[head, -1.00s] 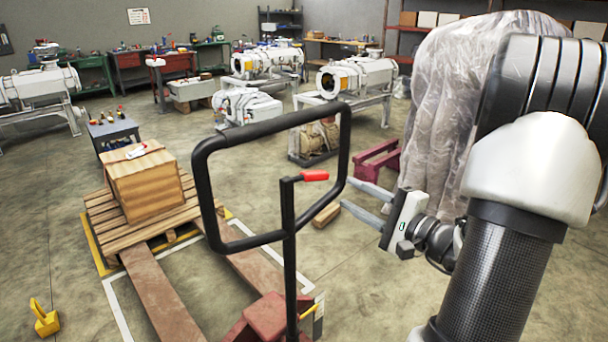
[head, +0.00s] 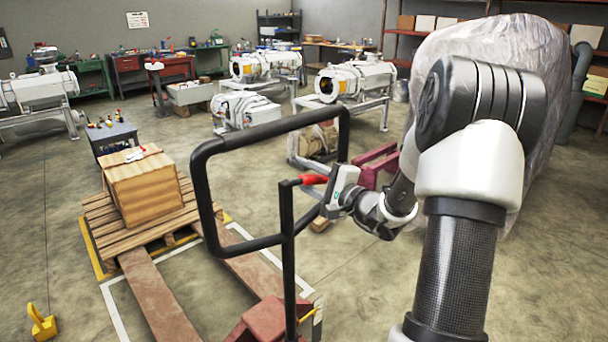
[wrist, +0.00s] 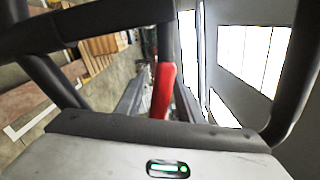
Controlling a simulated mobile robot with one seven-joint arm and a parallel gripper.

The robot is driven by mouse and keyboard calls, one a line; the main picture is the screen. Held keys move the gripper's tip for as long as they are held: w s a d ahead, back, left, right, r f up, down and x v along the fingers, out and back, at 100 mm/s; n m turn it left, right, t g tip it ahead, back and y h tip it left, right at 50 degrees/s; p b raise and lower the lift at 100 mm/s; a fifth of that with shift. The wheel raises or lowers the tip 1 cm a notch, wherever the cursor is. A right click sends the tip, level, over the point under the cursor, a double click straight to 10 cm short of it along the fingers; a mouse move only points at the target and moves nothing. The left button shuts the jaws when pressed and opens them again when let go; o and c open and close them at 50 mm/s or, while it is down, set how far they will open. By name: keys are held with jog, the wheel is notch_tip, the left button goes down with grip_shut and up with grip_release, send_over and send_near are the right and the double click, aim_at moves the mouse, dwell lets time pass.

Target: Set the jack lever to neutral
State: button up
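The jack lever has a red grip (head: 313,179) at the top of a black upright post (head: 288,240), inside the black loop handle (head: 202,190) of the pallet jack. The grip points right in the head view. My gripper (head: 309,190) is open at the loop's right side, with its fingers reaching left toward the grip. In the wrist view the red grip (wrist: 163,90) shows between the two spread fingers, with no clear contact. The finger tips are partly hidden by the handle and the grip.
The jack's red body (head: 262,319) and forks (head: 160,297) lie below. A wooden crate (head: 146,187) stands on a pallet (head: 105,215) at left. A plastic-covered bulk (head: 490,50) stands behind my arm. The loop's bars are close around my gripper.

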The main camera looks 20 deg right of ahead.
grip_shut()
jog(key=shift+f+b, duration=0.1)
jog(key=shift+b, duration=0.6)
jog(key=n+b, duration=0.1)
jog(key=b, duration=0.2)
jog(key=shift+r+n, duration=0.35)
jog(key=shift+n, duration=0.05)
jog(key=shift+r+n+b, duration=0.9)
jog(key=shift+r+b, duration=0.25)
jog(key=shift+b, duration=0.6)
grip_release()
